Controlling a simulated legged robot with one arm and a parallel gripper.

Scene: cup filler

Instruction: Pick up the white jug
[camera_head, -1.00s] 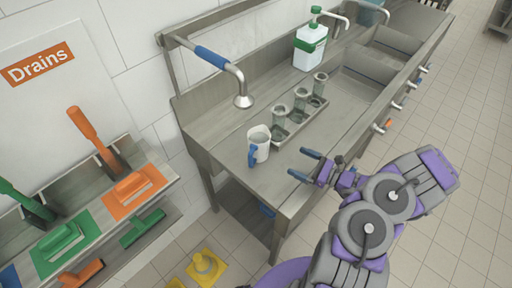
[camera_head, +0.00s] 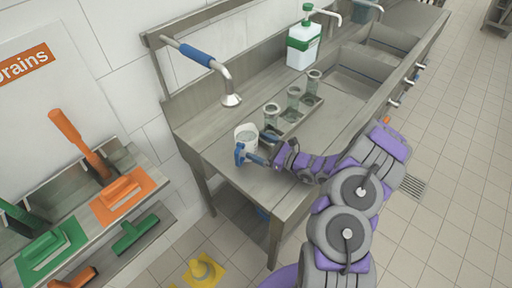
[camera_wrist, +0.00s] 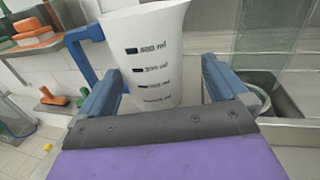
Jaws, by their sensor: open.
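The white jug (camera_head: 246,136) stands upright on the metal counter near its left end. Its blue handle (camera_head: 240,154) faces the front left. In the wrist view the white jug (camera_wrist: 150,50) shows volume marks and stands between the two blue fingers, with its handle (camera_wrist: 84,44) to the left. My gripper (camera_head: 263,149) is open at the jug's near right side, and it also shows in the wrist view (camera_wrist: 160,88). The fingers are on either side of the jug; whether they touch it I cannot tell.
A tray with several glass cups (camera_head: 293,98) stands just right of the jug. A tap with a blue sleeve (camera_head: 204,55) hangs above. A white and green canister (camera_head: 303,45) stands at the back. The counter front (camera_head: 252,182) is clear.

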